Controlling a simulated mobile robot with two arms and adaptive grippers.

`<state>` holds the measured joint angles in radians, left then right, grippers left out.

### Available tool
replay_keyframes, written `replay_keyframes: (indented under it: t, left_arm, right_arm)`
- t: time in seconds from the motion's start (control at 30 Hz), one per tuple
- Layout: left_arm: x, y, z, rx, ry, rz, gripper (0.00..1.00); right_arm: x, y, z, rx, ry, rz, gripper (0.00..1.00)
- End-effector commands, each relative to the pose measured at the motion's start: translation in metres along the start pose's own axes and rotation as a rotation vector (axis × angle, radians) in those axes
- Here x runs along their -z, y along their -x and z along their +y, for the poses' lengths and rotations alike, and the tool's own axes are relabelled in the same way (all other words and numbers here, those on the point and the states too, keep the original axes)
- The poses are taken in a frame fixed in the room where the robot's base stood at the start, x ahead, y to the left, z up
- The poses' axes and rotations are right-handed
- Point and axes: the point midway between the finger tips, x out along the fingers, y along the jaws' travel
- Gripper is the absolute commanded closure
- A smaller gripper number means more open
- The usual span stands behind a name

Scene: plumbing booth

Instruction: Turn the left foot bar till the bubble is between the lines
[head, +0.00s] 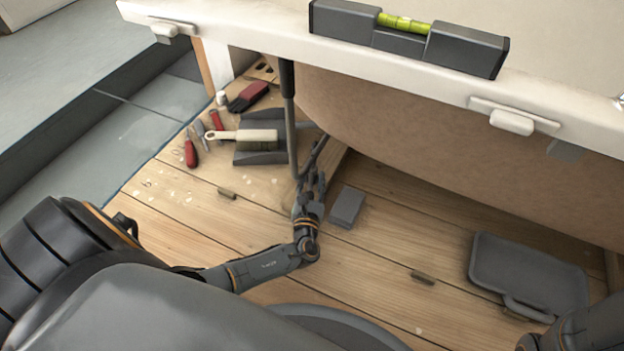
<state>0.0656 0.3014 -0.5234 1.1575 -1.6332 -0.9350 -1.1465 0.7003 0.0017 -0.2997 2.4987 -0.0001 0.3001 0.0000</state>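A dark spirit level (345,20) lies on the white rim of the tub. Its yellow-green vial (404,23) faces up; the bubble and lines are too small to place. A dark upright foot (290,115) comes down from under the rim to the wooden floor, left of the tub's curved side. A separate foot bar cannot be told apart from the dark parts around it. My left gripper (312,183) is low at the foot's lower end, just right of it, fingers pointing up and away. Whether they touch or close on anything is unclear.
Left of the foot lie a dustpan (262,156), a cream-handled brush (255,136), a red-and-black brush (248,96) and red-handled tools (191,153). A grey block (347,206) lies right of my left gripper. A grey flat case (525,275) lies at right.

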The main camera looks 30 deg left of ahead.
Motion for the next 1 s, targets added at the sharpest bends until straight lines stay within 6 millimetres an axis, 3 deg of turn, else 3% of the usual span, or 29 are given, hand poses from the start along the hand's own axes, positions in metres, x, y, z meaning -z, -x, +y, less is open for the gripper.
replay_keyframes:
  t: [0.17,0.6,1.0]
  left_arm:
    - [0.001,0.007,0.0,0.0,-0.001,0.001,0.63]
    - [0.0,0.07,-0.001,0.002,0.0,0.001,0.63]
    - [0.0,0.075,-0.001,0.001,0.0,0.0,0.63]
  right_arm:
    - [-0.001,0.0,0.0,-0.005,-0.003,-0.003,0.46]
    - [0.001,0.0,0.0,-0.002,-0.001,0.001,0.46]
    - [0.001,0.0,0.0,-0.001,-0.001,0.002,0.46]
